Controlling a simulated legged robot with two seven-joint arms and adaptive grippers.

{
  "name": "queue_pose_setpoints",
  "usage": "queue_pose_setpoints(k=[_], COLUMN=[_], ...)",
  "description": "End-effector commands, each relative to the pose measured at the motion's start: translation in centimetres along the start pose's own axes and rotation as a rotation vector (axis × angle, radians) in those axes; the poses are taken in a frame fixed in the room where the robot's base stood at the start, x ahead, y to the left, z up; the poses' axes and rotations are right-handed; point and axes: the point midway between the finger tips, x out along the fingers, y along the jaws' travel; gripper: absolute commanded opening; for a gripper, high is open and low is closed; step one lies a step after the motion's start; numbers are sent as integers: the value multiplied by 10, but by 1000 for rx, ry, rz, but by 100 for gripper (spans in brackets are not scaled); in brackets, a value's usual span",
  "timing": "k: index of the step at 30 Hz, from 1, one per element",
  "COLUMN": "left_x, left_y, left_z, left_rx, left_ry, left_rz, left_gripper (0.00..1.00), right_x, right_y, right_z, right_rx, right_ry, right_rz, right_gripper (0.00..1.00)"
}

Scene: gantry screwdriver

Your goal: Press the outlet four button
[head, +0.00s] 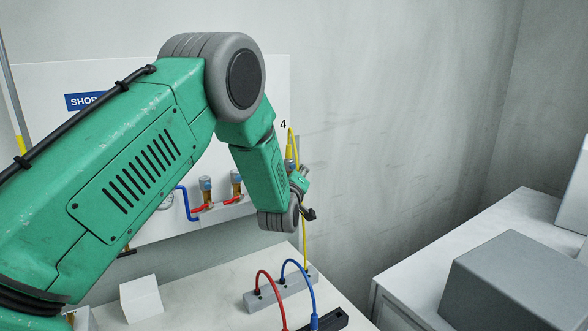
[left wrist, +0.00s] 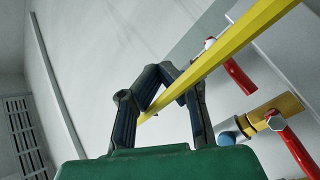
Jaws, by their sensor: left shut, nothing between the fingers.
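The label 4 (head: 283,125) is at the right edge of the white wall panel (head: 275,80). A yellow hose (head: 305,245) loops below the label and runs down past my left gripper; it also crosses the left wrist view diagonally (left wrist: 235,48). My left gripper (head: 309,214) is shut and empty in front of the panel's lower right side. In the left wrist view its dark fingers (left wrist: 160,72) come together close to the hose; contact cannot be told. I cannot make out the outlet four button; my arm covers part of that area. My right gripper is not in view.
Below are a grey manifold (head: 262,297) with hoses and a white box (head: 141,298). A grey box (head: 515,280) sits at right.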

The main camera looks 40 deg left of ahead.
Motion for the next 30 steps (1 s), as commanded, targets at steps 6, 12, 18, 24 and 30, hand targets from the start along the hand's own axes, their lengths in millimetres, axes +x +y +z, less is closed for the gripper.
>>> queue_pose_setpoints(k=[6,12,18,24,30], left_x=[-14,-28,-32,-31,-31], left_y=[12,21,23,23,23], left_z=[10,20,23,23,23], left_rx=[1,0,1,1,1], left_ry=[-1,-1,-1,-1,0], left_rz=[1,1,0,0,0], left_gripper=[0,0,0,0,0], right_x=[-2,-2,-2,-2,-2], right_y=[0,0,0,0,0], right_z=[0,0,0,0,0], right_rx=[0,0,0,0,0], right_ry=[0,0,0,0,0], right_rz=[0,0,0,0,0], right_gripper=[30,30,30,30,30])
